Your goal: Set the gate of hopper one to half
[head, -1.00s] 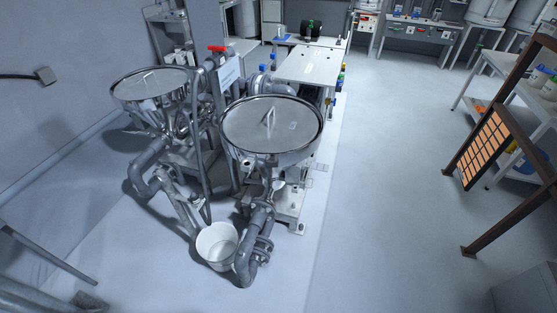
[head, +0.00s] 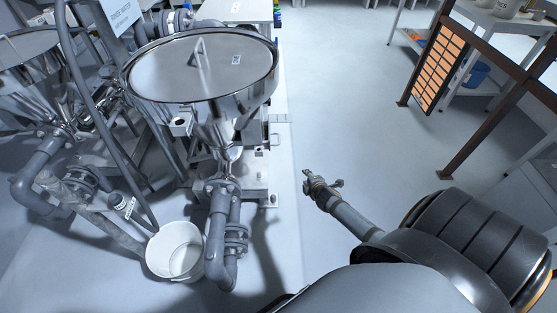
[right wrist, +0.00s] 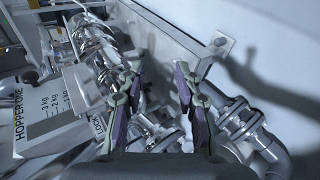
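A label reading "HOPPER ONE" with kg marks shows on a pale panel (right wrist: 62,122) at the left of the right wrist view. In the head view the nearer steel hopper (head: 225,108) has a round lid and a cone running down to grey pipes. Its own label is not readable there. I cannot clearly make out the gate or its setting. My right gripper (head: 325,182) is to the right of this hopper, apart from it, over the floor. In the right wrist view my right gripper (right wrist: 158,82) has its fingers spread, with nothing between them. My left gripper is out of view.
A second hopper (head: 28,75) stands at the far left. A white bucket (head: 162,262) sits by the grey pipes (head: 217,215) below the nearer hopper. A brown frame with an orange grid (head: 438,68) stands at the right. The floor between is clear.

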